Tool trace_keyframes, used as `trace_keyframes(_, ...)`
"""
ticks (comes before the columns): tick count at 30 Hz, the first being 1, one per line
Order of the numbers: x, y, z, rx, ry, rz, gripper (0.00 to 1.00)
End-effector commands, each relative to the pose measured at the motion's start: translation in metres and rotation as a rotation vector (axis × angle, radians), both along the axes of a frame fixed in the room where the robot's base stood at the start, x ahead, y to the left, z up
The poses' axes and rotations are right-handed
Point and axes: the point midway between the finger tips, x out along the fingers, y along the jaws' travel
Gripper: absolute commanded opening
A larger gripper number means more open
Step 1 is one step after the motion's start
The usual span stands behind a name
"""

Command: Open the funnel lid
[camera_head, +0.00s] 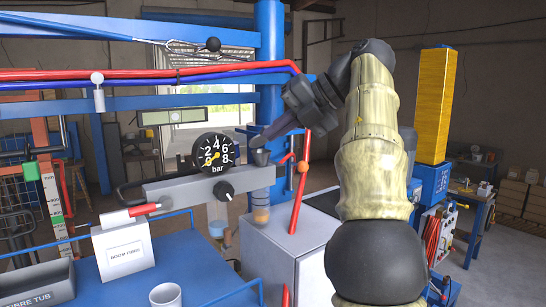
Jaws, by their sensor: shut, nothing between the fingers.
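My gripper (262,138) reaches in from the right, pointing down and left. Its fingers look closed together and hold nothing. The tips are just above or beside a small dark cup-like top (260,157), which looks like the funnel. It sits at the right end of the grey bar, behind the pressure gauge. I cannot tell whether the tips touch it. The lid is not clearly distinct from the dark fingertips, so I cannot tell its angle.
A round gauge (214,153) and black knob (224,190) sit on the grey bar (180,188) left of the funnel. Red pipes (302,180) rise close on its right. A blue column (270,60) stands behind. A white cup (165,294) is on the blue table.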

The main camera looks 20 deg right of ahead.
Motion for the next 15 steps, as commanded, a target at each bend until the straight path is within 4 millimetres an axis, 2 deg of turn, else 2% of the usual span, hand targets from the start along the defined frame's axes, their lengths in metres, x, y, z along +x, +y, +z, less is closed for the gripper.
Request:
trace_keyframes(1, -0.003, 0.003, -0.008, 0.129, 0.037, -0.03, 0.0)
trace_keyframes(8, -0.013, 0.013, -0.005, 0.738, 0.309, -0.13, 0.0)
trace_keyframes(15, -0.025, 0.009, -0.008, 1.333, 0.737, -0.14, 0.0)
